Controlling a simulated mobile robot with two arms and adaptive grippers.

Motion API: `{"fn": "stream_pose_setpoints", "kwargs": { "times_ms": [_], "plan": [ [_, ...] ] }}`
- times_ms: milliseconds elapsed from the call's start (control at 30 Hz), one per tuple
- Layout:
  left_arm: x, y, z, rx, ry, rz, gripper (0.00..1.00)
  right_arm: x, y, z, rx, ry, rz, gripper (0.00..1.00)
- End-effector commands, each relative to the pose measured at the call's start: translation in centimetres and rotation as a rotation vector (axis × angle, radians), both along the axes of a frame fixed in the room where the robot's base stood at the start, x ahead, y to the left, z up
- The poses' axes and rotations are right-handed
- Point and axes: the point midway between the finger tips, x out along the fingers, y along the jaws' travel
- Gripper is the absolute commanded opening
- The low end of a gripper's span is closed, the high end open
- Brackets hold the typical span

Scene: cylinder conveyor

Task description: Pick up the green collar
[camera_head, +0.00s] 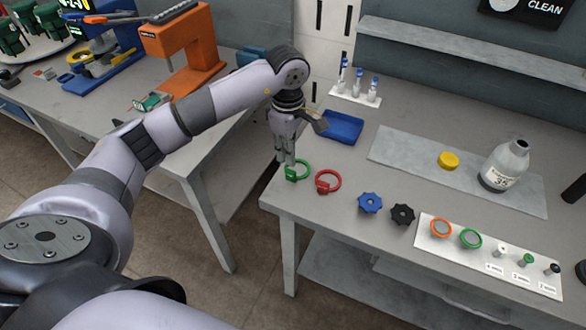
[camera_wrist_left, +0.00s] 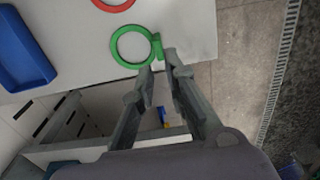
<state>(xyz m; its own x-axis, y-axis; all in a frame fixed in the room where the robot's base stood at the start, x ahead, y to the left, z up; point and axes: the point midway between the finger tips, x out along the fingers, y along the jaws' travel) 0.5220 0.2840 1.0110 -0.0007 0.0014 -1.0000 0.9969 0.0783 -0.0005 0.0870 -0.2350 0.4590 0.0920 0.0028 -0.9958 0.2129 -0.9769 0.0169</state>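The green collar (camera_head: 292,174), a ring with a small block on one side, lies flat at the left end of the grey workbench. It also shows in the left wrist view (camera_wrist_left: 157,46), its block towards the fingertips. My left gripper (camera_head: 285,162) points down over the collar's block side. In the left wrist view my left gripper's fingers (camera_wrist_left: 160,63) are apart with a narrow gap, and the block shows just beyond and between the tips. Contact with the block cannot be told. My right gripper is not in view.
A red collar (camera_head: 322,187) lies just right of the green one. A blue tray (camera_head: 342,127) sits behind. Blue (camera_head: 370,202) and black (camera_head: 402,214) knobs and a white board (camera_head: 430,254) with rings lie further right. The bench edge is close by the green collar.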

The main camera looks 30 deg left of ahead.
Motion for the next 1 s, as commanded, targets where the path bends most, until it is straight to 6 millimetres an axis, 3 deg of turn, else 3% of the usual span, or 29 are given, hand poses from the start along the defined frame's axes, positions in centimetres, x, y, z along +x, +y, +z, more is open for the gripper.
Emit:
{"fn": "stream_pose_setpoints", "kwargs": {
  "times_ms": [333, 600, 900, 1000],
  "plan": [
    [0.0, -0.3, -3.0, -0.003, 0.003, -0.001, 0.13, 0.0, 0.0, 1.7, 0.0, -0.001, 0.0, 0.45],
    [0.0, -0.6, -6.9, -0.003, 0.002, 0.001, 0.13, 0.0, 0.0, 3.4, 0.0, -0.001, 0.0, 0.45],
    [0.1, -0.5, -7.5, -0.001, -0.001, -0.001, 0.13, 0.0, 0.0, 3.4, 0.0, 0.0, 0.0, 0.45],
    [0.1, -0.5, -7.5, -0.002, -0.001, -0.001, 0.07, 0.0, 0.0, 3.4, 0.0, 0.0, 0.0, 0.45]
  ]
}}
